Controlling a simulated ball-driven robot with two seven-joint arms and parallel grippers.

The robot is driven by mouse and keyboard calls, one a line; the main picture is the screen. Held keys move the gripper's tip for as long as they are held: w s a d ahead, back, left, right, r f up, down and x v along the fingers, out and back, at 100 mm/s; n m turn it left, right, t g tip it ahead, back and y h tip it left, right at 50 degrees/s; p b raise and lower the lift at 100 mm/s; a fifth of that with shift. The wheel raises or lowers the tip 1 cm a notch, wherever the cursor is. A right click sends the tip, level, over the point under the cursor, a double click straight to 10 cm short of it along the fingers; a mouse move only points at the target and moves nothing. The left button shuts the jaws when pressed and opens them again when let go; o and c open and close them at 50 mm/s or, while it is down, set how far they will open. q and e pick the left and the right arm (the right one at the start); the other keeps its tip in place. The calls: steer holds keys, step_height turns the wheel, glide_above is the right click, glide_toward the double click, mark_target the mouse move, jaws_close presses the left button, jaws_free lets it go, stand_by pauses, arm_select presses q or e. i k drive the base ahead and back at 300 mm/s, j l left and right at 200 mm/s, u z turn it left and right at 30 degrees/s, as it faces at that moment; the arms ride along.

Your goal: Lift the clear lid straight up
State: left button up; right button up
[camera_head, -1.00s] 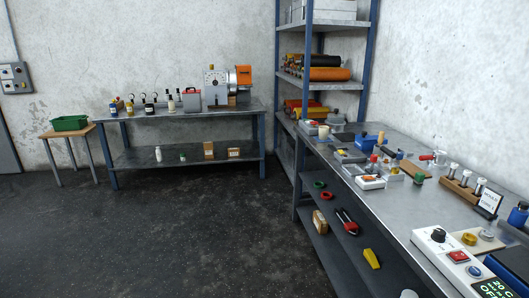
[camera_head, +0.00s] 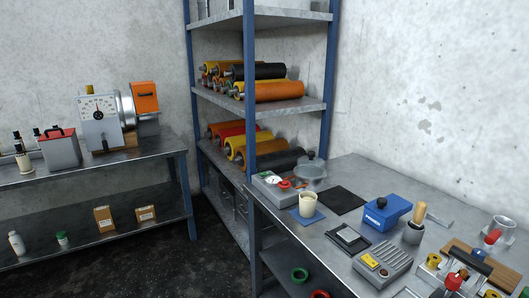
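A grey, see-through-looking rounded vessel (camera_head: 313,178) stands at the far left corner of the right-hand bench, close to the shelf rack. A lid with a dark knob (camera_head: 310,155) on top appears to sit on it. It is small in view, so I cannot tell for sure that this is the clear lid or where its rim meets the vessel. The gauge box in front of it hides part of its lower left side. Neither of my grippers is in view.
Near the vessel are a gauge box (camera_head: 270,186) with a red part, a cream cup (camera_head: 307,205) on a blue mat, and a black mat (camera_head: 342,200). A blue box (camera_head: 385,212) and grey device (camera_head: 382,262) stand nearer. A rack post (camera_head: 250,90) rises left of the bench.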

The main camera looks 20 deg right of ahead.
mark_target(310, 167)
steer(key=i+j, duration=0.1)
steer(key=i, duration=2.45)
steer(key=i+z, duration=0.1)
steer(key=z, duration=0.35)
steer(key=i+z, duration=0.1)
steer(key=z, duration=0.35)
steer(key=i+z, duration=0.1)
steer(key=z, duration=0.4)
steer(key=j+z, duration=0.1)
steer(key=z, duration=0.35)
steer(key=i+j+z, duration=0.1)
steer(key=z, duration=0.35)
